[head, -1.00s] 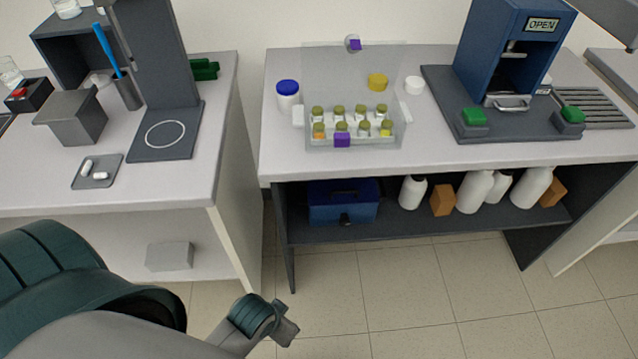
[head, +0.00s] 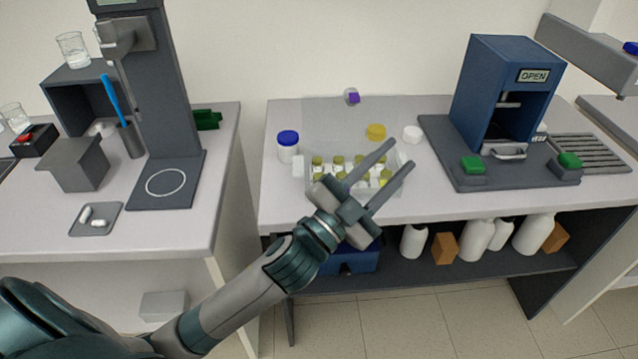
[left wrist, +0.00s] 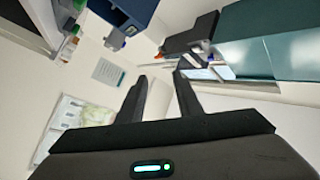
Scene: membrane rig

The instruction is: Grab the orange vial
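A clear rack (head: 297,170) on the middle table holds several small vials with olive caps in two rows. A back-row vial (head: 317,164) shows at its left end. The front row is partly covered by my left gripper, and I cannot make out the orange vial's colour now. My left gripper (head: 401,155) is open and empty, its fingers spread across the right part of the rack in the head view; whether it is above or in front of it is hard to tell. Both open fingers also show in the left wrist view (left wrist: 160,78), with no vial between them. My right gripper is not in view.
A blue-capped white bottle (head: 288,147) stands left of the rack. A yellow lid (head: 376,132) and a white lid (head: 412,133) lie behind it. A blue machine (head: 505,95) marked OPEN stands at right. Bottles (head: 477,236) and orange-brown blocks (head: 444,248) fill the shelf below.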

